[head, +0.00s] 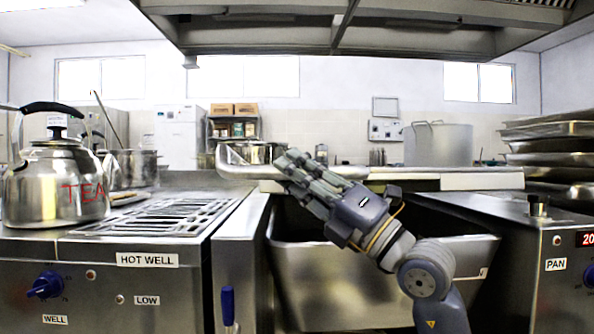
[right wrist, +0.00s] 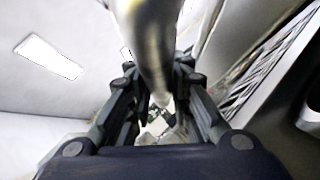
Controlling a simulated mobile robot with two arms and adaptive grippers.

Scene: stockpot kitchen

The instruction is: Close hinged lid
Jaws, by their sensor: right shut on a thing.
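The hinged lid (head: 455,181) shows nearly edge-on in the head view, a pale flat metal slab above the steel pan (head: 360,290). A dark gap shows between the lid and the pan's rim. A thick rounded metal bar handle (head: 236,168) runs along the lid's front. My right gripper (head: 288,166) reaches up from the lower right and is shut on this handle, left of the pan's middle. In the right wrist view the handle (right wrist: 150,40) passes between the two fingers of the gripper (right wrist: 160,95). My arm hides part of the pan and lid. My left gripper is not in view.
A steel kettle (head: 55,185) stands on the left counter beside a slotted hot well (head: 165,216). Stacked trays (head: 550,130) stand at the right, above the counter marked PAN (head: 556,265). A large pot (head: 438,145) is behind the lid. A hood (head: 370,38) hangs overhead.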

